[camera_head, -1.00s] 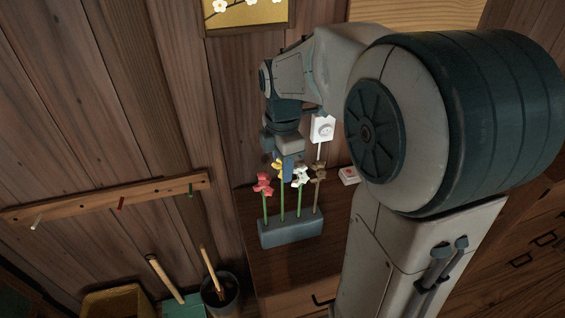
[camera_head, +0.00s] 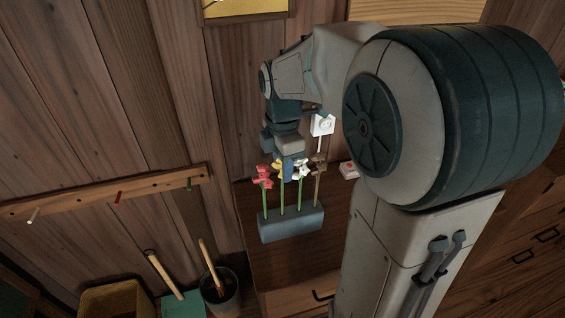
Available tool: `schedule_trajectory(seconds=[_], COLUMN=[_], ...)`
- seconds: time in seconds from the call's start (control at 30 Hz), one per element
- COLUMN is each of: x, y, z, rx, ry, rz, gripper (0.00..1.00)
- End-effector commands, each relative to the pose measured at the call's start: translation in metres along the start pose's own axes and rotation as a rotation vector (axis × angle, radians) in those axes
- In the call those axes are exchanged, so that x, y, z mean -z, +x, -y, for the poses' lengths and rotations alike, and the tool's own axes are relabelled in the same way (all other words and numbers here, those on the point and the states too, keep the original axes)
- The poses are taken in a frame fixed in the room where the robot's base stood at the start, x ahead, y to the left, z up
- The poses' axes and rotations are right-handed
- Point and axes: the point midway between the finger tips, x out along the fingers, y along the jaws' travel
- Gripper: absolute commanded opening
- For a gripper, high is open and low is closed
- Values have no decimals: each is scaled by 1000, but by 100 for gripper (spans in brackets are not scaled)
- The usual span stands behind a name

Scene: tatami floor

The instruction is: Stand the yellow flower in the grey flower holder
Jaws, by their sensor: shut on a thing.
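The grey flower holder (camera_head: 292,224) is a long block on the brown wooden surface. My gripper (camera_head: 285,178) points down above it and is shut on the yellow flower (camera_head: 277,168), close under its head. The yellow flower is upright, and its green stem reaches down to the holder between the red flower (camera_head: 262,174) and the white flower (camera_head: 301,168). Whether the stem's lower end is inside a hole cannot be told. My fingers partly hide the yellow head.
A peg rail (camera_head: 110,196) is on the left wall. A dark bin (camera_head: 221,292) and a yellow bin (camera_head: 117,300) stand below.

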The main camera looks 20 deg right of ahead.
Motion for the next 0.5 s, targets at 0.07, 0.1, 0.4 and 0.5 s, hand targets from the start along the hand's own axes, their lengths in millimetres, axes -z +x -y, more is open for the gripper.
schedule_trajectory(seconds=[0.07, 0.1, 0.4, 0.5], x=[0, 0, 0, 0], y=[3, 4, 12, 11], z=[0, 0, 0, 0], rx=[0, 0, 1, 1], ry=[0, 0, 0, 0], rz=[0, 0, 0, 0], gripper=[13, 13, 13, 53])
